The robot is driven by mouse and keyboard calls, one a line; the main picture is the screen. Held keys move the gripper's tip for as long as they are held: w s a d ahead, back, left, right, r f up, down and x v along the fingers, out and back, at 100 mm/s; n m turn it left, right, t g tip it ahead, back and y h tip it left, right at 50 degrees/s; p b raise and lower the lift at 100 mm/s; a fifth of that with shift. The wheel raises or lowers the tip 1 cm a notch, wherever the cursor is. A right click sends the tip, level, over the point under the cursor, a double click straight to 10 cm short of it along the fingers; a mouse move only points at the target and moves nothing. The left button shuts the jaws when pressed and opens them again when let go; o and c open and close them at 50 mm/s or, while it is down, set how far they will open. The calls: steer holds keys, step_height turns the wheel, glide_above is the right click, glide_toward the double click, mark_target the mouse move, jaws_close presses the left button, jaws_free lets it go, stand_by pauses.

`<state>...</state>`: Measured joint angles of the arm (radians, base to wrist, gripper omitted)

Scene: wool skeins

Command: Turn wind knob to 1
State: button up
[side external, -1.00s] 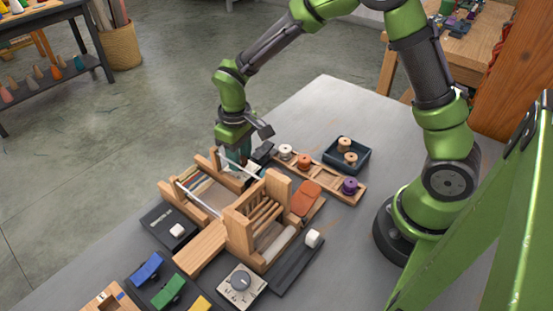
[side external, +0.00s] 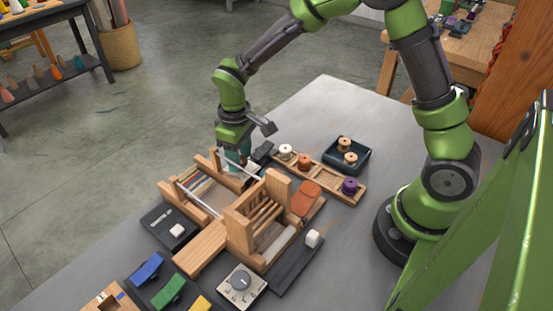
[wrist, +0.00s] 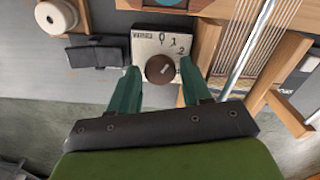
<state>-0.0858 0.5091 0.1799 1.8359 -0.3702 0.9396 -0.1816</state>
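The wind knob (wrist: 160,69) is a round dark brown knob on a pale square panel (wrist: 144,42) with printed marks 0, 1 and 2. A small pale mark shows on the knob; which number it points to I cannot tell. My gripper (wrist: 159,75) is open, its two green fingers on either side of the knob with visible gaps. In the side external view my gripper (side external: 238,170) is low behind the wooden loom, and the wind knob is hidden there.
The wooden loom (side external: 198,248) stands close by; its threads and metal rod (wrist: 240,45) are right of my fingers. A spool (wrist: 56,16) and dark block are at left. Another grey dial (side external: 240,282) sits at the front. A spool rack (side external: 327,178) and dark tray (side external: 358,164) lie to the right.

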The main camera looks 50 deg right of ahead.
step_height(320, 180, up, 17)
stand_by(0.6)
steer(key=shift+f, duration=0.1)
